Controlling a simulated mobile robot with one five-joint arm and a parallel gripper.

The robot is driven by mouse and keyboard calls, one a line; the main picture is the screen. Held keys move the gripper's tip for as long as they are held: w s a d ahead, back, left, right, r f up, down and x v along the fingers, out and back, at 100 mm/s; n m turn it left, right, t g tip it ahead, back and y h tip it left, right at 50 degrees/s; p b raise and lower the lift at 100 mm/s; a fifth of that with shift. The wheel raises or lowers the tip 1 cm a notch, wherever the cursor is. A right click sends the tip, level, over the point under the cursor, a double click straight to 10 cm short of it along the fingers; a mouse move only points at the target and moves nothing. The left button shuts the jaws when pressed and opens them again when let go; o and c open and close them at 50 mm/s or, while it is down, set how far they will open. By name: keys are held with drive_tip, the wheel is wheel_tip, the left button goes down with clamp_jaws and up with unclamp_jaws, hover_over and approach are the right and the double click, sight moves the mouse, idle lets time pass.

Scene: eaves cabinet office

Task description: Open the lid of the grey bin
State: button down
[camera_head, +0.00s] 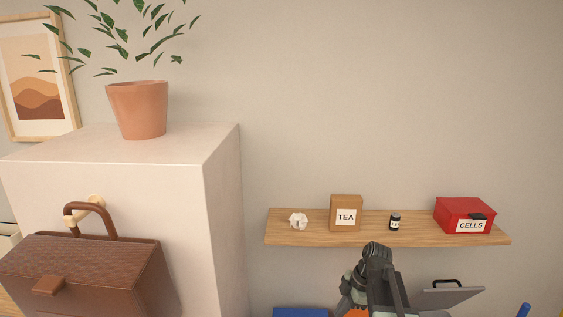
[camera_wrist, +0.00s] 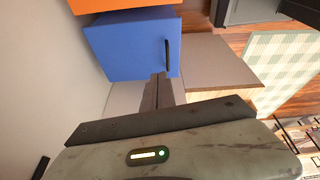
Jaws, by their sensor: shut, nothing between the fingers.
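A grey lid (camera_head: 452,298) with a black handle shows at the lower right of the head view, right of my arm. The bin below it is cut off by the frame edge, and I cannot tell whether the lid is raised. In the wrist view a grey shape (camera_wrist: 258,10), probably the grey bin, is partly visible at the top right. My gripper (camera_wrist: 158,78) is shut and empty, with its fingertips by the edge of a blue lid (camera_wrist: 130,45) and apart from the grey shape. Whether it touches the blue lid is unclear.
An orange bin (camera_head: 356,313) stands beside the blue one. Above, a wooden shelf (camera_head: 350,238) holds crumpled paper (camera_head: 298,221), a tea box (camera_head: 346,212), a small dark jar (camera_head: 395,221) and a red box (camera_head: 465,214). A white cabinet with a brown bag (camera_head: 90,275) stands left.

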drive_tip(key=s+a+f+m+h, duration=0.1)
drive_tip(key=s+a+m+h, duration=0.1)
drive_tip(key=s+a+m, duration=0.45)
drive_tip(key=s+d+m, duration=0.1)
drive_tip(key=m, duration=0.3)
drive_tip(key=d+m+h, duration=0.1)
drive_tip(key=m, duration=0.3)
drive_tip(key=s+m+h, duration=0.1)
drive_tip(key=m, duration=0.3)
drive_tip(key=shift+s+d+f, duration=0.2)
drive_tip(key=shift+s+d, duration=0.15)
drive_tip(key=shift+d, duration=0.05)
drive_tip(key=c, duration=1.8)
unclamp_jaws()
drive_tip(key=shift+o, duration=0.2)
